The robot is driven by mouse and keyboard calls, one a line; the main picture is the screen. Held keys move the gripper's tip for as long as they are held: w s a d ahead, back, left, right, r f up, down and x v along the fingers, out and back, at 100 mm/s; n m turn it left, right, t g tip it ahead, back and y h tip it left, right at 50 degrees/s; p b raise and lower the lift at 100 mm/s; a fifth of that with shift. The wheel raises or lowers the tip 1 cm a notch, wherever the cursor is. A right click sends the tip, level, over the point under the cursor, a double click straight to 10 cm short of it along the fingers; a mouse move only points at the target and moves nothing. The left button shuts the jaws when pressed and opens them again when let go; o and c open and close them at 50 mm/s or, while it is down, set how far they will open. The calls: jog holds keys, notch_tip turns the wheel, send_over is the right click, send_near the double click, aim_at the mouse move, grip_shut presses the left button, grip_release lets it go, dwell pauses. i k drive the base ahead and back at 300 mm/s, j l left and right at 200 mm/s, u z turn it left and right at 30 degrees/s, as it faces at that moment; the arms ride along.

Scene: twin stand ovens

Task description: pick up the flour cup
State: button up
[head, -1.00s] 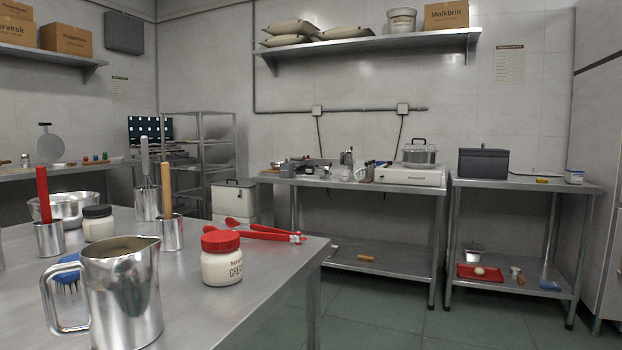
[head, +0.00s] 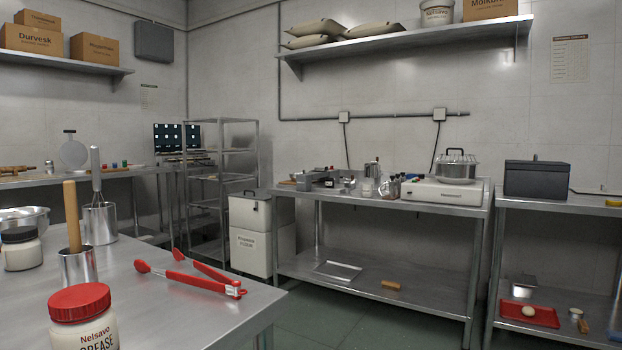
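I cannot single out a flour cup in the head view. A white bin (head: 250,243) with a label that reads FLOUR stands on the floor left of the middle steel table. Small cups and containers (head: 366,187) stand on that table, too small to tell apart. On the near table, steel cups hold a wooden-handled tool (head: 77,267) and a whisk (head: 100,222). My gripper is not in view.
The near steel table (head: 170,300) fills the lower left, with a red-lidded jar (head: 84,318) and red tongs (head: 192,275) on it. The middle table (head: 395,207) carries a scale (head: 443,191) with a pot. Green floor is open between the tables.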

aim_at(367, 189)
jog(key=i+l, duration=0.9)
jog(key=i, duration=0.25)
jog(key=i+l, duration=0.5)
jog(key=i+j, duration=0.5)
jog(key=i, duration=0.2)
jog(key=i+j, duration=0.5)
jog(key=i, duration=0.2)
jog(key=j+z, duration=0.1)
jog(key=j, duration=1.65)
jog(key=l+u, duration=0.2)
jog(key=u, duration=0.2)
jog(key=i+l+u, duration=0.1)
jog(key=l+u, duration=0.15)
jog(key=u, duration=0.15)
